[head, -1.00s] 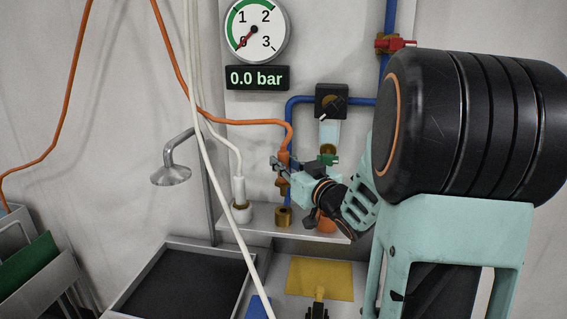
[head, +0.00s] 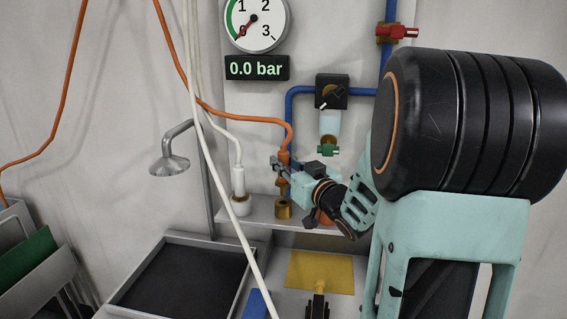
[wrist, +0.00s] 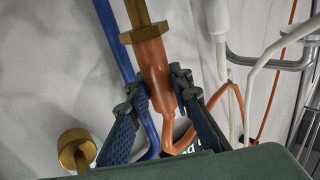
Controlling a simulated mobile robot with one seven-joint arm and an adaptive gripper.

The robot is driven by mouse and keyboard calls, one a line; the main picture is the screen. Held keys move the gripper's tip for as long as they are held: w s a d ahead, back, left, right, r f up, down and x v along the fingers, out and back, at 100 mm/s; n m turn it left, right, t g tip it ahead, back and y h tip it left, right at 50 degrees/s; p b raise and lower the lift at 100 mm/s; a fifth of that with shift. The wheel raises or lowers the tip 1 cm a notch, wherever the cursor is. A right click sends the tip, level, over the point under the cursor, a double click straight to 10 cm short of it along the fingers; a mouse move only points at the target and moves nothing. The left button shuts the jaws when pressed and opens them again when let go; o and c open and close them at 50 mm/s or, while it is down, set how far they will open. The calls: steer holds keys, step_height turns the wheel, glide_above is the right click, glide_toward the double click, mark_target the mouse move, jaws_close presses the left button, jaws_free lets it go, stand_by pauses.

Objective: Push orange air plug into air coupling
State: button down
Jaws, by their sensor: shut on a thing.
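The orange air plug (head: 284,158) is upright, its orange hose arching in from the left. My gripper (head: 284,170) is shut on its orange body; the wrist view shows both fingers (wrist: 160,100) on either side of it. Its brass end (head: 282,187) points down toward the brass air coupling (head: 283,210) on the grey shelf. In the head view the end is just above the coupling and nearly lined up; I cannot tell whether they touch. In the wrist view the brass collar (wrist: 145,33) is clear, but the tip runs out of the top edge.
A white plug (head: 239,182) stands left of the coupling, its white hose passing in front of the shelf. Blue pipe (head: 289,110) runs behind the plug. A regulator (head: 331,92) is at upper right. The gauge display (head: 257,68) reads 0.0 bar. A dark tray (head: 180,285) lies below.

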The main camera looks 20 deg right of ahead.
mark_target(287, 185)
steer(key=shift+f+b, duration=2.35)
steer(key=shift+f, duration=0.45)
steer(key=c, duration=1.7)
jaws_free()
steer(key=shift+o, duration=0.2)
steer(key=s, duration=1.2)
steer(key=shift+d, duration=0.45)
